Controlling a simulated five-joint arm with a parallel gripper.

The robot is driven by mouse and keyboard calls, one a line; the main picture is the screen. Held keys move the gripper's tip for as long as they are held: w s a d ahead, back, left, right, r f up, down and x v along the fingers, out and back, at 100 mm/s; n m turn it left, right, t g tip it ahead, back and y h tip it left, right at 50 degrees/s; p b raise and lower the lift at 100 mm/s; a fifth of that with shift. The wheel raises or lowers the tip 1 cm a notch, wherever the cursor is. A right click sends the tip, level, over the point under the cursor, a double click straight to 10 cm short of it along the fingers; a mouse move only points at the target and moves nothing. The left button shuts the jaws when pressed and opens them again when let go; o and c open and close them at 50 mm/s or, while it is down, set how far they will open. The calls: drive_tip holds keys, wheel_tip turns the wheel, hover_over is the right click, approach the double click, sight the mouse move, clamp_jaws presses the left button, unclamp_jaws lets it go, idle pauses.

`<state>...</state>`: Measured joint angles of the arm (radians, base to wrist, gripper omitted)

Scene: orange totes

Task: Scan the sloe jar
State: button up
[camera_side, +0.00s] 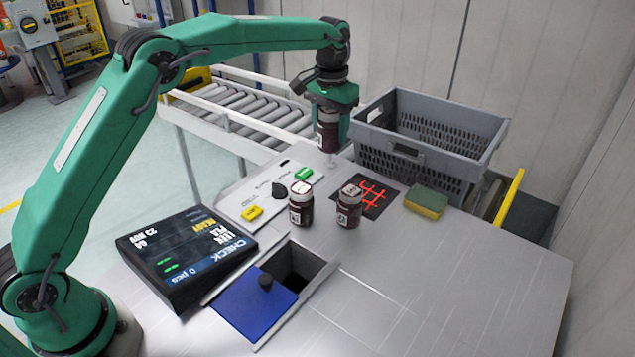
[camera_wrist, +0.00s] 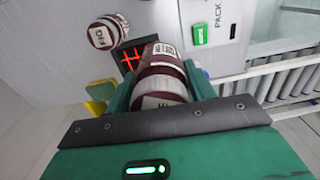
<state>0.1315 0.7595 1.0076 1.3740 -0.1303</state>
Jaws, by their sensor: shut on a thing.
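My gripper (camera_side: 330,112) is shut on a dark red jar (camera_side: 327,136) and holds it above the back of the table. In the wrist view the held jar (camera_wrist: 162,72) lies between the jaws of my gripper (camera_wrist: 158,88). Its pale lid shows only the letter E, so its full name is hidden. The scanner window (camera_side: 374,192), a black square with glowing red lines, is flat in the table, right of and nearer than the held jar. It also shows in the wrist view (camera_wrist: 131,58).
Two more jars stand upright near the window, one at left (camera_side: 301,208) and one closer (camera_side: 349,210); a jar marked FIG (camera_wrist: 103,33) shows in the wrist view. A sponge (camera_side: 426,202), a grey crate (camera_side: 440,165), a display (camera_side: 180,262) and an open hatch (camera_side: 305,262) surround them.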

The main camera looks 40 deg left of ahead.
drive_tip(key=w+d+f, duration=0.6)
drive_tip(key=d, duration=0.1)
idle(0.5)
drive_tip(key=shift+d+f, duration=0.1)
drive_tip(key=shift+f, duration=1.95)
drive_tip(key=shift+r, duration=0.1)
drive_tip(key=shift+r, duration=2.15)
